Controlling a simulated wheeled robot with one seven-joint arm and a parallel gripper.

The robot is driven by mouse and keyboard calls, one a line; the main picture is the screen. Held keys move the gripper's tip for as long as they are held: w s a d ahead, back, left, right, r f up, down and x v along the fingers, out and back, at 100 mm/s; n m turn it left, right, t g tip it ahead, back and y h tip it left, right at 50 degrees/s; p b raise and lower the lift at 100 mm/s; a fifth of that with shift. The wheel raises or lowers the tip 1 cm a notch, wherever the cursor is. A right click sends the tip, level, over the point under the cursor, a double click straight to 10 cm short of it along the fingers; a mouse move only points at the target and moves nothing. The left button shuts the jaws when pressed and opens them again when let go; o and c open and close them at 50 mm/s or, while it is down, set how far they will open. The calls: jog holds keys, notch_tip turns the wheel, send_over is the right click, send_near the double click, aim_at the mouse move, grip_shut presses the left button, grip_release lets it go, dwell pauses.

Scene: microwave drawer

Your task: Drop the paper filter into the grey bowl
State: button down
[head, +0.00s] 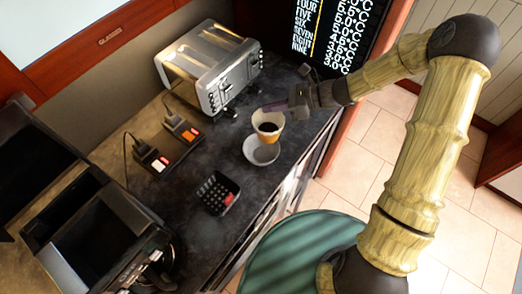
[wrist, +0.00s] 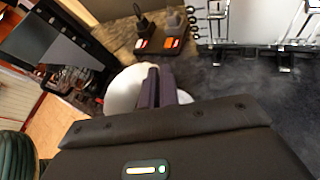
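The paper filter (head: 268,131), a white and tan cone-like cup, is upright with its opening up in the head view. The grey bowl (head: 261,155) is on the dark counter directly below it in the picture, its far part hidden by the filter. My gripper (head: 288,105) reaches in from the right and its fingers meet the filter's rim. In the wrist view the dark fingers (wrist: 160,80) are close together, shut on the pale filter wall (wrist: 122,92). The exact height of the filter over the bowl is hard to tell.
A silver toaster (head: 212,72) stands at the back of the counter. Small boxes with red and orange switches (head: 155,160) are to the left. A round green striped top (head: 290,255) is below.

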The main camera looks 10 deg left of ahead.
aim_at(272, 119)
jog(key=shift+f+b, duration=2.5)
jog(key=shift+f, duration=0.5)
jog(key=c, duration=1.6)
grip_release()
jog(key=b+v, duration=0.3)
jog(key=v, duration=1.4)
jog(key=shift+w+d+r, duration=0.1)
jog(key=shift+d+r, duration=0.05)
